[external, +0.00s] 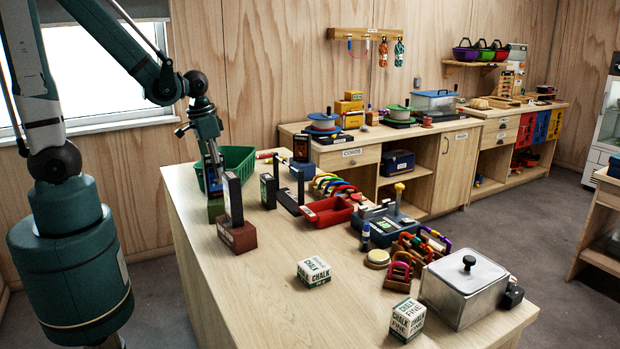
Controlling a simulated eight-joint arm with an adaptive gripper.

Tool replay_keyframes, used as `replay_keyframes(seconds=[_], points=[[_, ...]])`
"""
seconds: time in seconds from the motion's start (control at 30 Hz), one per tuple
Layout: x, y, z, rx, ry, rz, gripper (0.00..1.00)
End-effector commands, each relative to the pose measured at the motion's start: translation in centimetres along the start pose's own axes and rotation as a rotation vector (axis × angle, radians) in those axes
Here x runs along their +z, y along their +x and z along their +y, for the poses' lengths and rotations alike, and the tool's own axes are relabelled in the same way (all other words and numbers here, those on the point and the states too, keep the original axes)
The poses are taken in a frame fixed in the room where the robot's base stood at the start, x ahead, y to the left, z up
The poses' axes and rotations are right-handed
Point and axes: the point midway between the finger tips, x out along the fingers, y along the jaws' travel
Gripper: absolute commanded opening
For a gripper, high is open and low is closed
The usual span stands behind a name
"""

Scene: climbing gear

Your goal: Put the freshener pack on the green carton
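My gripper (214,176) points down at the table's left end, in front of a green basket (238,158). Its fingers are small and partly hidden, so I cannot tell whether they are open or hold anything. Just below them is a small dark green block or carton (214,207), partly hidden by a dark upright panel (233,198) on a red-brown base (237,236). I cannot tell for sure which thing is the freshener pack; a flat dark pack with a pale label (268,191) stands upright to the right. Two white-and-green chalk boxes (314,271) (407,320) sit toward the front.
A red tray (328,211), coloured carabiners (338,187), a blue-grey device (386,224) and a metal box with a lid (465,287) crowd the table's right side. The front left tabletop is clear. A cabinet counter (350,151) stands behind.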

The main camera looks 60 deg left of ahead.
Motion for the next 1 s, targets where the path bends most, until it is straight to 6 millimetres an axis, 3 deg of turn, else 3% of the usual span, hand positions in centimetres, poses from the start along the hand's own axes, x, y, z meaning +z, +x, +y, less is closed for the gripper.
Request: replay_keyframes(seconds=[0.37, 1.0], points=[[-0.1, -1.4, 0.0, 0.000, 0.000, 0.000, 0.36], [0.0, -7.1, 0.0, 0.000, 0.000, 0.000, 0.36]])
